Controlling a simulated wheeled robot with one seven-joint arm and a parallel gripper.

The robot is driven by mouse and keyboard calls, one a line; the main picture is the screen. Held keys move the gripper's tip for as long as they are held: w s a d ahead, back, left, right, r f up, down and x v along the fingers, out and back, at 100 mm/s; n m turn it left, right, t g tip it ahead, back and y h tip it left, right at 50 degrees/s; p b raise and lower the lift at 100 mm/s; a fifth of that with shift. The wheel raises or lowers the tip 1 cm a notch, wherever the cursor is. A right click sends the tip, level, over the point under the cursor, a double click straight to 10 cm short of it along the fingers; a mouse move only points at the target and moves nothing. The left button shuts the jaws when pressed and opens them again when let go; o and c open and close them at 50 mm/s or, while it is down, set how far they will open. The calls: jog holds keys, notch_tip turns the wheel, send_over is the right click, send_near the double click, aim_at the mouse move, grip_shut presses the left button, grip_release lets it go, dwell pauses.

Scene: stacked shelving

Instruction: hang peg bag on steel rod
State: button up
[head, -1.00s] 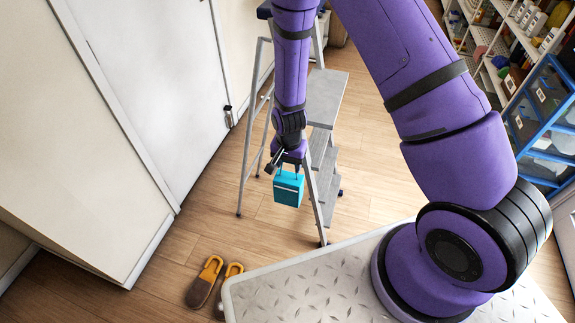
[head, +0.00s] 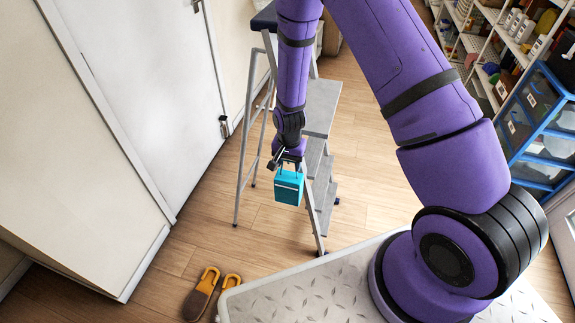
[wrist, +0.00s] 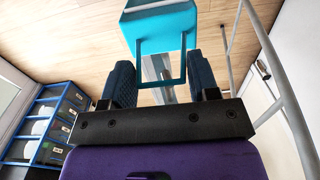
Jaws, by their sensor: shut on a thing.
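The peg bag (head: 288,188) is a teal, box-like bag with two thin upright straps. My gripper (head: 287,165) is shut on the straps at its top, and the bag hangs below, clear of the floor, in front of the stepladder. In the wrist view the bag (wrist: 160,28) shows beyond the jaws, its straps running between the two dark fingers of my gripper (wrist: 162,85). I cannot make out a steel rod for certain in either view.
A grey stepladder (head: 322,105) stands close behind the bag. A white door (head: 150,80) is at left. Orange-brown slippers (head: 201,296) lie on the wooden floor. Shelving (head: 490,60) and a blue-framed drawer unit (head: 540,125) stand at right. Open floor lies left of the ladder.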

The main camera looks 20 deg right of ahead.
jog(key=shift+w+d+f, duration=0.1)
jog(key=shift+w+d, duration=0.7)
jog(key=shift+w, duration=0.3)
jog(key=shift+w+d+f, duration=0.3)
jog(key=shift+w+f, duration=0.1)
jog(key=shift+w, duration=0.05)
jog(key=o, duration=1.3)
